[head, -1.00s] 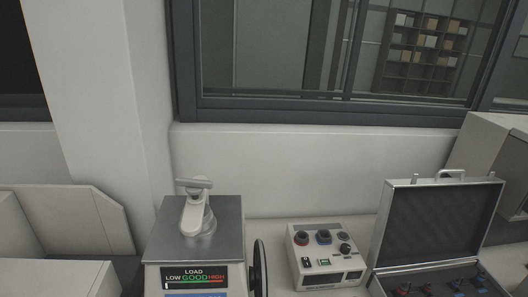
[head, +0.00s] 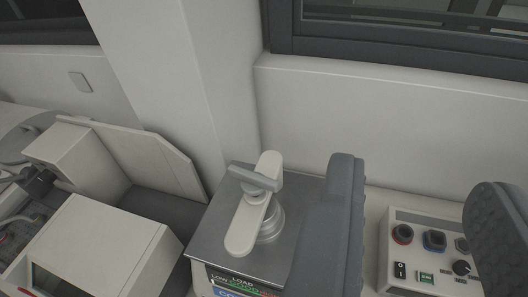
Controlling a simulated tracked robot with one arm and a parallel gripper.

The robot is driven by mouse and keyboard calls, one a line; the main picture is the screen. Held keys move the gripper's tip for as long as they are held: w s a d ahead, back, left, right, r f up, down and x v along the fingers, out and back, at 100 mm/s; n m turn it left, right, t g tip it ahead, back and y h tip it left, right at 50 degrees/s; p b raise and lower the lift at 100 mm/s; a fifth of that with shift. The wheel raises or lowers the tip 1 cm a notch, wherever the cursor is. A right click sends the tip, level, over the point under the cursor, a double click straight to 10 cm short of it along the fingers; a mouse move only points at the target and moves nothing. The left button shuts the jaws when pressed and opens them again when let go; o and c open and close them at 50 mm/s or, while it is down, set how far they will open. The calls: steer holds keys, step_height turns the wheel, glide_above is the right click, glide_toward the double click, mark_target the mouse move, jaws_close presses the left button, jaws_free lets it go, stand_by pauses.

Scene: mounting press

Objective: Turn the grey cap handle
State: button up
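The grey cap handle (head: 256,179) is a short bar at the upper part of a pale swing arm (head: 244,228). The arm sits over a round metal collar (head: 271,222) on the press (head: 208,237), which has a flat metal top and a LOAD display at its front. The handle is left of both fingers in the picture, with no contact visible.
A control box (head: 418,229) with knobs and buttons stands right of the press, partly behind the right finger. Left of the press are a beige machine (head: 105,232) and an upright panel (head: 140,158). A wall and pillar (head: 175,80) rise behind.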

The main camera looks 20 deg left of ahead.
steer(key=n+g+y+p, duration=0.5)
steer(key=n+g+p, duration=1.05)
steer(key=p, duration=0.45)
glide_above(254, 175)
steer(key=d, duration=0.6)
step_height(254, 175, down, 6)
steer(key=shift+n+t, duration=0.35)
steer(key=shift+t, duration=0.1)
steer(key=b+x, duration=0.6)
steer(key=x, duration=0.1)
steer(key=s+b+x, duration=0.1)
steer(key=b+x, duration=0.2)
steer(key=x, duration=0.1)
steer(key=shift+f+b, duration=0.25)
steer(key=shift+b, duration=0.15)
steer(key=shift+w+a+f+h+p, duration=0.1)
steer(key=shift+a+f+h+p, duration=0.1)
steer(key=shift+f, duration=0.3)
steer(key=shift+w+a+f+h+p, duration=0.1)
steer(key=shift+a+f+p, duration=0.1)
steer(key=shift+f, duration=0.3)
steer(key=shift+s, duration=0.1)
jaws_close()
